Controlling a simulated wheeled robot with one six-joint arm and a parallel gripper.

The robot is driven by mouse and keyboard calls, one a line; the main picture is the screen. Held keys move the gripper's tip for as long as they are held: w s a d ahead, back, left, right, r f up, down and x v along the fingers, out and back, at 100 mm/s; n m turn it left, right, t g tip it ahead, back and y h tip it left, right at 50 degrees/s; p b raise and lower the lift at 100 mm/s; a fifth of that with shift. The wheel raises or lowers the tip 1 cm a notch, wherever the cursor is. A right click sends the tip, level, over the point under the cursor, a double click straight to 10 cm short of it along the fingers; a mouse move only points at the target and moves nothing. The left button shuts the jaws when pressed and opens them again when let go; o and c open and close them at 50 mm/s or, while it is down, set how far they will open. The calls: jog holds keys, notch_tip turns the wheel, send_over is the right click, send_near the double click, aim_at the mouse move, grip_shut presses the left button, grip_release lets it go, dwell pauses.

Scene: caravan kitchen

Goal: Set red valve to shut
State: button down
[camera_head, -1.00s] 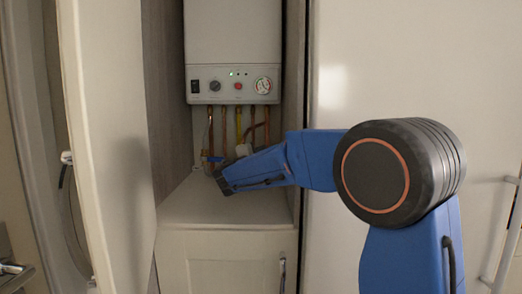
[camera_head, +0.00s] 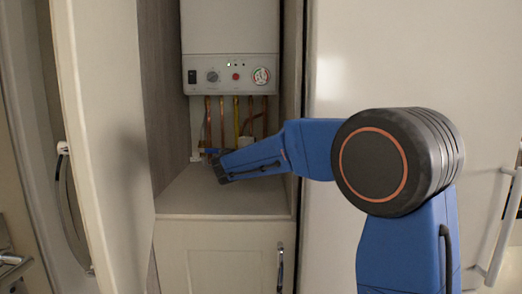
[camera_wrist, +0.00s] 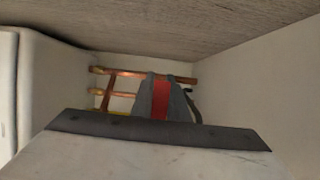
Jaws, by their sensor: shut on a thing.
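The red valve handle (camera_wrist: 160,100) shows as a red strip between the two grey fingers of my gripper (camera_wrist: 164,88) in the wrist view. The fingers are shut on it, one on each side. Most of the handle and its valve body are hidden by the fingers and the wrist housing. In the head view my gripper (camera_head: 219,172) reaches into the cupboard, low in front of the pipes under the boiler. The red valve cannot be made out there, hidden behind my arm.
A white boiler (camera_head: 230,30) hangs above, with several copper pipes (camera_head: 208,115) and a yellow one (camera_head: 236,118) below it. A blue valve handle (camera_head: 212,151) is close to my gripper. The cupboard's side walls are near, and an open door (camera_head: 105,130) stands at left.

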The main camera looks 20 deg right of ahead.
jog(key=c, duration=1.7)
grip_release()
jog(key=v, duration=1.7)
jog(key=shift+s+a, duration=0.1)
jog(key=shift+a, duration=0.1)
